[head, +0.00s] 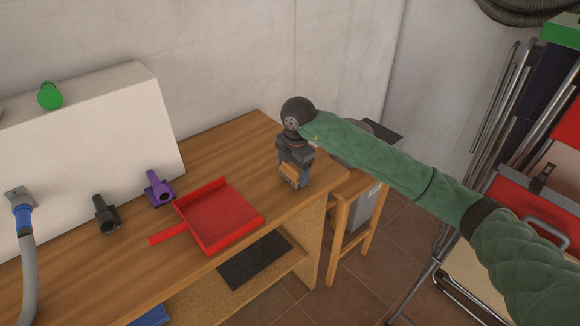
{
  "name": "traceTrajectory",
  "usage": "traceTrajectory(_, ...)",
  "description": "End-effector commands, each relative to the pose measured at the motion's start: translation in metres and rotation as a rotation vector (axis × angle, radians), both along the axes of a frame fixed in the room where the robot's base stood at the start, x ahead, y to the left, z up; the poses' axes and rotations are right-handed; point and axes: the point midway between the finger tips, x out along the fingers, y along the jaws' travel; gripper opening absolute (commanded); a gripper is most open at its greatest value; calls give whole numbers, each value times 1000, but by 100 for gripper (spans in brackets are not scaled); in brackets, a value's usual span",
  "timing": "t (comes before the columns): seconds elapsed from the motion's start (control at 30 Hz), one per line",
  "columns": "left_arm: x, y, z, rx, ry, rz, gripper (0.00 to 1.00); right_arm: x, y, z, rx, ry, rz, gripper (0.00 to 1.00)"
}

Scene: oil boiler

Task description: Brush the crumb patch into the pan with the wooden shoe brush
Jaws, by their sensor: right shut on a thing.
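My right gripper (293,168) is near the right end of the wooden table (170,254), pointing down. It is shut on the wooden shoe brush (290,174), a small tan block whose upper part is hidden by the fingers. The brush is at or just above the tabletop; I cannot tell if it touches. The red pan (221,217) lies flat on the table to the left of the gripper, its handle pointing left. The crumb patch cannot be made out. My left gripper is not in view.
Purple (157,188) and black (106,214) fittings stand left of the pan, before a white panel (90,125) with a green knob (50,96). A grey hose (28,262) rises at far left. A wooden stool (352,215) and folded chairs (500,140) stand to the right.

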Motion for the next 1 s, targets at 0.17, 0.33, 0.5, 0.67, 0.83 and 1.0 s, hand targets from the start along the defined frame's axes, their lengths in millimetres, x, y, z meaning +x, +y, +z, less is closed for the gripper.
traceTrajectory(0.17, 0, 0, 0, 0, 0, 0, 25, -5, -3, -1, 0, 0, 0, 59)
traceTrajectory(0.33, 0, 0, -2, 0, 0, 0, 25, -1, -1, -2, 0, 0, 0, 59)
traceTrajectory(0.5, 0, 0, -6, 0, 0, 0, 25, 6, 5, -3, 1, 1, 1, 59)
traceTrajectory(0.67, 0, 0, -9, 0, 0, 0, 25, 13, 10, -3, 1, 1, 1, 59)
traceTrajectory(0.83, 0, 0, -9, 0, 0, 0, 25, 14, 10, -3, 0, 1, 0, 59)
traceTrajectory(1.0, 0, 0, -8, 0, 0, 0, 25, 8, 6, -3, 0, 2, 0, 59)
